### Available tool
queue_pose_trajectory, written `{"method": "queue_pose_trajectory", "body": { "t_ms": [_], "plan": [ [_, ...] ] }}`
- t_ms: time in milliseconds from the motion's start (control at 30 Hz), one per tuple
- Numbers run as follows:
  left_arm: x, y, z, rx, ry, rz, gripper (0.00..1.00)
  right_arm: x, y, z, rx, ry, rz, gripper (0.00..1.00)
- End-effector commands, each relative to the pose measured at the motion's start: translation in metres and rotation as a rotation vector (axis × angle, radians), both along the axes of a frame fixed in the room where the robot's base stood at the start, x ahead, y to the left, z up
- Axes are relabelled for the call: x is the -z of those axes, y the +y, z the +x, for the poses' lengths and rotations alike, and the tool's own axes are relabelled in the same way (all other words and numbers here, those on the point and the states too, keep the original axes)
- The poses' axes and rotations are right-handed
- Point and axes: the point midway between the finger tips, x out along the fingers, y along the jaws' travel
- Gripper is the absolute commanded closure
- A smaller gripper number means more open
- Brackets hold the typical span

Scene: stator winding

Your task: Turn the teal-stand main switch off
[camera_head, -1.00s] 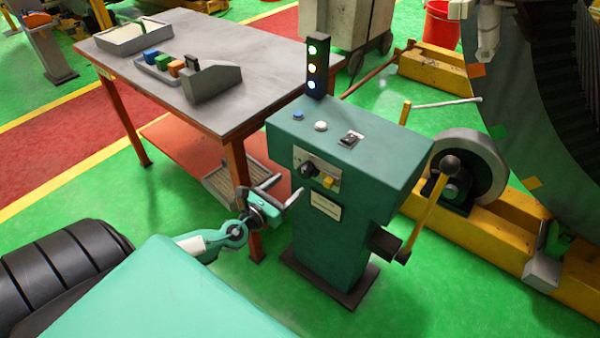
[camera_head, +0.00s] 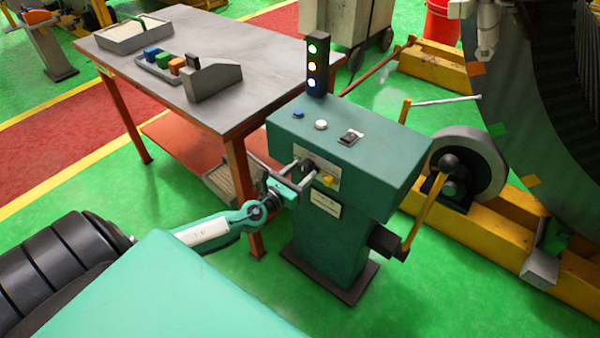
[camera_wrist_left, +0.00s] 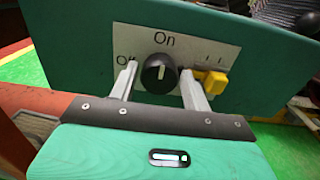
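The teal stand (camera_head: 345,170) stands in the middle of the head view, with three lamps lit on its light tower (camera_head: 317,66). Its main switch is a black round knob (camera_wrist_left: 159,74) on a white plate; the knob's white mark points up at "On", and "Off" is printed to its left. My left gripper (camera_head: 302,166) is at the plate, open. In the left wrist view its two fingers (camera_wrist_left: 160,82) stand on either side of the knob, with visible gaps. The left finger partly covers the "Off" label. My right gripper is not in view.
A yellow switch (camera_wrist_left: 211,81) sits just right of the right finger. The stand's top has a blue button (camera_head: 298,114), a white button (camera_head: 321,125) and a black rocker (camera_head: 350,137). A grey worktable (camera_head: 250,90) stands close behind on the left.

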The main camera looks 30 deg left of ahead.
Motion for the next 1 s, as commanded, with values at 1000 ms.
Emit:
{"method": "queue_pose_trajectory", "body": {
  "t_ms": [1000],
  "plan": [
    [0.002,0.002,0.0,-0.001,0.034,-0.453,0.81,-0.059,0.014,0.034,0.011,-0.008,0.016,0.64]
  ]
}}
